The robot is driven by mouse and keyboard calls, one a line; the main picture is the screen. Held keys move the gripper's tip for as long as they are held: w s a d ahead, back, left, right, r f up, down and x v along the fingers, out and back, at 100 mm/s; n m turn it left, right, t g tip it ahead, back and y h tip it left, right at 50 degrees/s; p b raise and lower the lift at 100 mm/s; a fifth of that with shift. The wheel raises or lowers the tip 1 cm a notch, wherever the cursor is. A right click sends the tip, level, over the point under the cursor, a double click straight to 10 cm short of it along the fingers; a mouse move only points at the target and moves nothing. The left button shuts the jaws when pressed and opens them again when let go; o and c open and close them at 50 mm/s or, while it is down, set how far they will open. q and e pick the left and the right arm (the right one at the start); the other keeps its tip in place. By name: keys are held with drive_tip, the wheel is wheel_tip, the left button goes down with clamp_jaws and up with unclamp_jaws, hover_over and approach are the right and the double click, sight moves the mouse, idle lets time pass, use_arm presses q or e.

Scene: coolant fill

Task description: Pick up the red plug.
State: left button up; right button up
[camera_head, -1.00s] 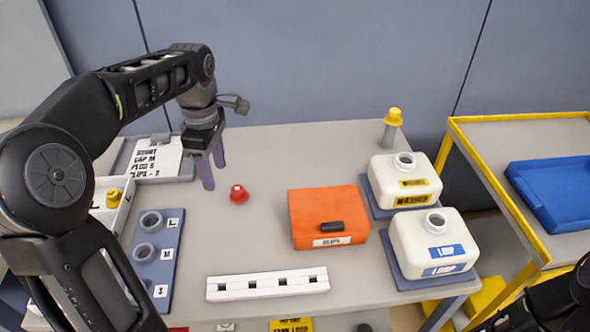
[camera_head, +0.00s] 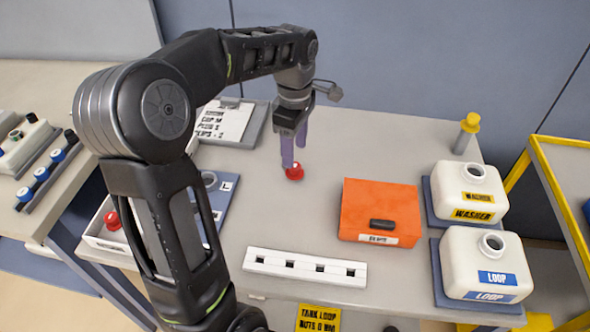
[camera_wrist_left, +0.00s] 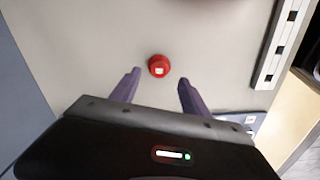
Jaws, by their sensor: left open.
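The red plug (camera_head: 295,172) stands on the grey table, left of the orange box. In the head view my left gripper (camera_head: 294,160) is just above and behind it, its purple fingers pointing down and partly overlapping the plug in the picture. In the left wrist view the plug (camera_wrist_left: 158,66) lies ahead of the open fingers (camera_wrist_left: 157,80), roughly centred between them and not held. A second red piece (camera_head: 112,220) sits in the white tray at the left. My right gripper is not in view.
The orange box (camera_head: 378,212) stands right of the plug. A white slotted rail (camera_head: 304,268) lies in front. White WASHER (camera_head: 468,190) and LOOP (camera_head: 482,264) tanks stand farther right. A clipboard (camera_head: 226,124) lies behind left. The table around the plug is clear.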

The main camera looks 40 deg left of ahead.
sight(296, 166)
use_arm(q)
drive_tip(key=shift+d+f+p, duration=0.1)
drive_tip(key=shift+f+p, duration=0.25)
drive_tip(key=shift+f, duration=2.25)
clamp_jaws()
